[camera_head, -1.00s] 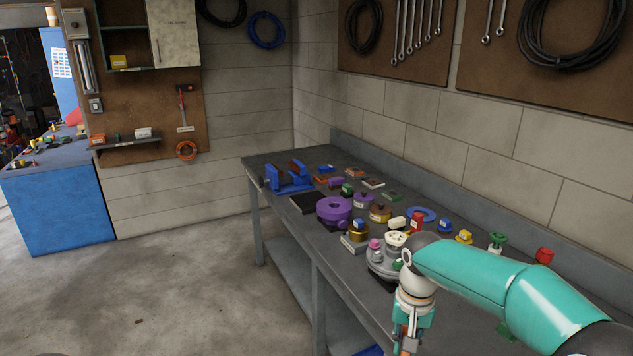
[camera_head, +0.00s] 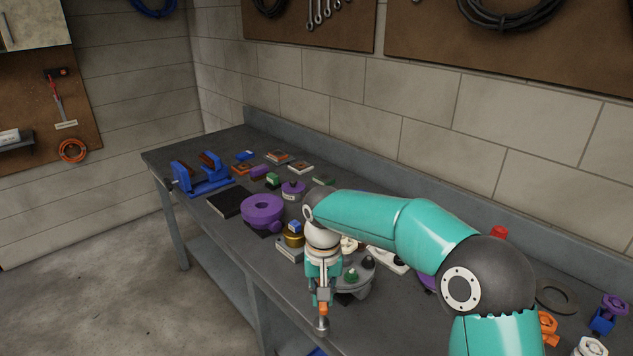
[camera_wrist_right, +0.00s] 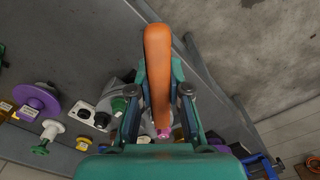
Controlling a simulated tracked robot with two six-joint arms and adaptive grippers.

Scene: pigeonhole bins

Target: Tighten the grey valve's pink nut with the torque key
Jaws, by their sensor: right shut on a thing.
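The grey valve (camera_head: 358,289) stands on the bench in the head view, with a green knob (camera_head: 351,276) on top. My right gripper (camera_head: 323,292) is at its near left side and hides part of it. It is shut on the torque key (camera_head: 323,309), which has an orange handle and a metal end low in the picture. In the right wrist view the orange handle (camera_wrist_right: 157,60) lies between the fingers of my right gripper (camera_wrist_right: 158,98). A small pink part, apparently the nut (camera_wrist_right: 163,133), shows beyond it. Contact cannot be told. My left gripper is not in view.
A purple flanged part (camera_head: 262,209), a brass part with a blue top (camera_head: 294,235) and a blue vise (camera_head: 202,174) stand further left on the bench (camera_head: 225,238). Orange, purple and white parts stand at the right. Open floor lies left of the bench.

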